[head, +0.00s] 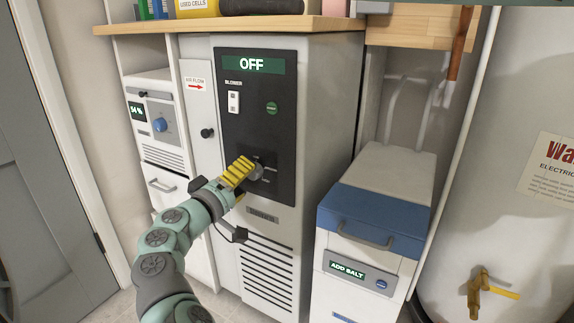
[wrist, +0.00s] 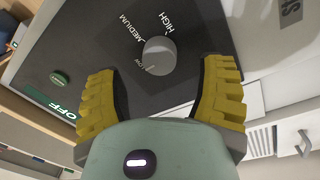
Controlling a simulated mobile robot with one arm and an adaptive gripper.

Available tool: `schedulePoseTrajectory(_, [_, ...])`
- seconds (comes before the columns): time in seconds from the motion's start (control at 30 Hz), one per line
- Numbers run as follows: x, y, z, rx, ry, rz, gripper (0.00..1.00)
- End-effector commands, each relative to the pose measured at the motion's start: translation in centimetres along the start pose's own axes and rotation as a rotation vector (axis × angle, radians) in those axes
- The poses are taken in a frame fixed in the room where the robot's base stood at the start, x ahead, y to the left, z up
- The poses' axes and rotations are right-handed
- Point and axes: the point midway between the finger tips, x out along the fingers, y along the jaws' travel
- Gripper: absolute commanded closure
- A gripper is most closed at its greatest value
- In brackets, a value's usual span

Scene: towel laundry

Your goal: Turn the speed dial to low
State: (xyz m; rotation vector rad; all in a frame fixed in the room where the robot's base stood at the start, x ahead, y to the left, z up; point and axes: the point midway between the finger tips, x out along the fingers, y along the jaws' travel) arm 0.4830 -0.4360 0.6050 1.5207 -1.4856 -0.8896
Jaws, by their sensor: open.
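The speed dial (wrist: 159,54) is a round grey knob on a dark panel (head: 284,138). In the wrist view the labels MEDIUM and HIGH read clearly, and a smaller, partly blurred label beside the knob appears to be LOW. A small pale mark shows on the knob's lower edge; I cannot tell surely which setting it points to. In the head view the dial (head: 256,173) is partly hidden by my gripper (head: 239,171). My gripper (wrist: 160,76) is open, its yellow fingers on either side of the dial, with no visible contact. The display (head: 250,64) reads OFF.
A blower switch (head: 234,102) and a green button (head: 271,108) are higher on the panel. A unit with a blue dial (head: 160,125) stands left. A blue-lidded salt bin (head: 371,218) and a white tank (head: 515,90) with a yellow tap stand right.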

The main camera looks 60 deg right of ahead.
Motion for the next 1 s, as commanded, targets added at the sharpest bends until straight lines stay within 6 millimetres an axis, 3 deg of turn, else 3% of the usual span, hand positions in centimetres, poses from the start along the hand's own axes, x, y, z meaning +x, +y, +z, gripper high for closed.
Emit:
schedulePoseTrajectory(0.3, [-5.7, -0.2, -0.3, -0.002, 0.013, -0.005, 0.31])
schedulePoseTrajectory(0.5, [-8.4, -0.2, -0.2, -0.001, 0.008, -0.004, 0.31])
schedulePoseTrajectory(1.0, [-9.3, -0.1, -0.1, 0.000, 0.004, -0.002, 0.31])
